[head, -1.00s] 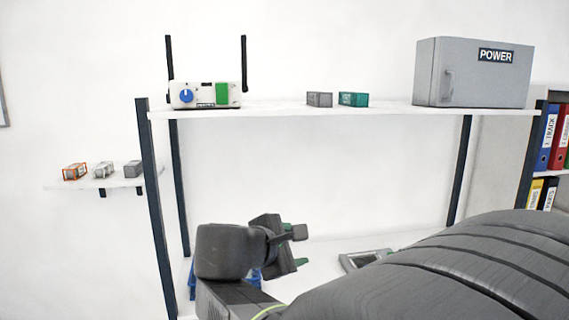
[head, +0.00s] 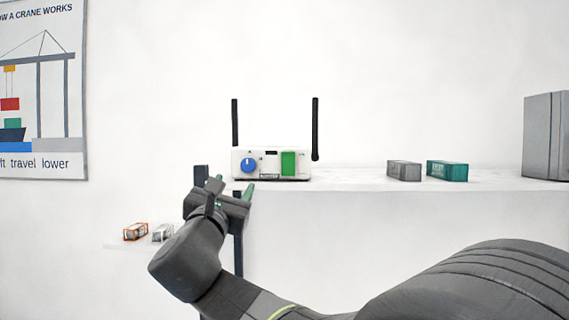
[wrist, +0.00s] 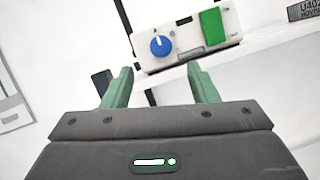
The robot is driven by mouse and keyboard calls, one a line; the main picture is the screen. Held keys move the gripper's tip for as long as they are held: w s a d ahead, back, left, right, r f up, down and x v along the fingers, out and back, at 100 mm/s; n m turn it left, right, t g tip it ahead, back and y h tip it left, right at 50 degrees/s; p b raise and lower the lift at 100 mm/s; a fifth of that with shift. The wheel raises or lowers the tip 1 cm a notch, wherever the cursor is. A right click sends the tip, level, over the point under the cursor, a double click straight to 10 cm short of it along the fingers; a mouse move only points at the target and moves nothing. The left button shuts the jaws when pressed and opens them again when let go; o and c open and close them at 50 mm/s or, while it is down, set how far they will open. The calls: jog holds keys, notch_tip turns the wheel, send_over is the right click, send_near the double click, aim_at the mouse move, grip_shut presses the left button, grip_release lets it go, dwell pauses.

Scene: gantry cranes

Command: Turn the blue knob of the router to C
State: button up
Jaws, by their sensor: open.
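The white router (head: 272,163) stands on the upper shelf with two black antennas. Its blue knob (head: 248,165) is on the left of its front face, left of a green panel (head: 288,162). In the wrist view the blue knob (wrist: 159,46) has a white pointer line near its top, and a letter A shows above it. A C mark cannot be read. My gripper (head: 232,187) is open and empty, below and in front of the router's left end. In the wrist view its green fingers (wrist: 160,82) are apart, with the knob beyond them.
The shelf (head: 345,178) edge runs under the router. A grey container (head: 404,171), a teal container (head: 447,171) and a grey cabinet (head: 547,135) stand to the right. A small lower shelf at left holds an orange-framed block (head: 136,231) and a pale block (head: 162,233).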

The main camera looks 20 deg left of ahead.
aim_at(248, 165)
jog(key=p+x, duration=0.3)
jog(key=x, duration=0.7)
jog(key=shift+w+d+f, duration=0.1)
jog(key=c, duration=1)
